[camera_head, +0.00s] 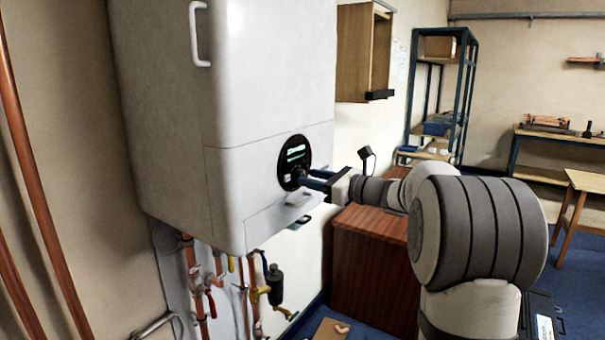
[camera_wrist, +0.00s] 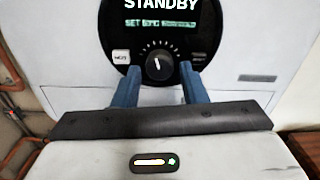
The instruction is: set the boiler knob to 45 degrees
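The white boiler (camera_head: 270,90) hangs on the wall, with a round black control panel (camera_head: 292,152) on its front. In the wrist view the panel's display (camera_wrist: 160,22) reads STANDBY, with a smaller line below it that starts with SET and is too blurred to read fully. The dark round knob (camera_wrist: 159,67) sits under an arc of tick marks. Its white pointer is nearly upright, leaning slightly left. My gripper (camera_wrist: 159,72) is open, with one blue finger on each side of the knob. I cannot tell whether the fingers touch it. In the head view my gripper (camera_head: 312,181) reaches the panel from the right.
Copper pipes and valves (camera_head: 205,290) hang below the boiler. A brown wooden cabinet (camera_head: 365,265) stands below and right. Blue shelving (camera_head: 440,95) and a workbench (camera_head: 560,140) are farther back.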

